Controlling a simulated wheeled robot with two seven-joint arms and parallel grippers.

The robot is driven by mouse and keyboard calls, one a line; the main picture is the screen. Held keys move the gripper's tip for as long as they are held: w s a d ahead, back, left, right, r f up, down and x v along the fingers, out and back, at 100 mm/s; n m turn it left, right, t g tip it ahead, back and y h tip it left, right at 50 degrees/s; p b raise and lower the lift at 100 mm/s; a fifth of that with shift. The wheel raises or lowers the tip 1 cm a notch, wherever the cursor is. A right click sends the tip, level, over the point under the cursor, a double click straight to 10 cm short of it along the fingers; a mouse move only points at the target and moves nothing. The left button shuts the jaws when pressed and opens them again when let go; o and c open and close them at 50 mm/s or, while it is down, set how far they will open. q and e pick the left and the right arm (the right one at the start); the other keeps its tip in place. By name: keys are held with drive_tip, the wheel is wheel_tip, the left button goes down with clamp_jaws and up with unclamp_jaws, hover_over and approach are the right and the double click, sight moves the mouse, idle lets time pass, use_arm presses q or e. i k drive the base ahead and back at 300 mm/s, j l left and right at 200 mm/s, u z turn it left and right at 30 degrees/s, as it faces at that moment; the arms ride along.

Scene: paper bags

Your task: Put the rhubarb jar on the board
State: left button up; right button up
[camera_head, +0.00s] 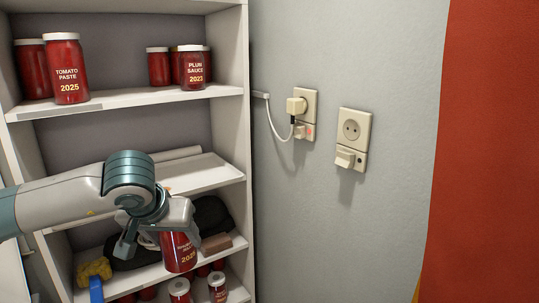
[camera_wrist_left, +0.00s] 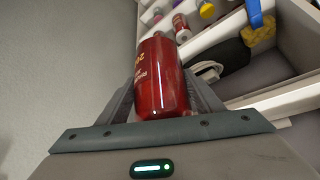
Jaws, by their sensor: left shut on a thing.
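A red jar (camera_head: 179,255) is held between the fingers of my left gripper (camera_head: 160,240), in front of the lower shelves. It hangs tilted, and its label is too small to read fully. In the left wrist view the same red jar (camera_wrist_left: 161,80) sits between the two fingers of the left gripper (camera_wrist_left: 163,100), with its label partly turned away. I cannot make out for certain which thing is the board. My right gripper is not in view.
The upper shelf (camera_head: 130,97) holds a tomato paste jar (camera_head: 66,70), a plum sauce jar (camera_head: 194,68) and other red jars. The middle shelf (camera_head: 205,170) is mostly bare. Below are a yellow sponge-like thing (camera_head: 94,269), a brown block (camera_head: 216,243) and more jars (camera_head: 217,288).

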sight(137, 95)
drive_tip(key=u, duration=2.4)
drive_tip(key=i+l, duration=0.15)
drive_tip(key=l, duration=0.2)
drive_tip(key=i+l, duration=0.15)
drive_tip(key=l, duration=0.2)
drive_tip(key=i+l, duration=0.2)
drive_tip(key=l, duration=0.15)
drive_tip(key=i+l, duration=0.15)
drive_tip(key=l, duration=0.2)
drive_tip(key=i+l, duration=0.15)
drive_tip(key=l, duration=0.2)
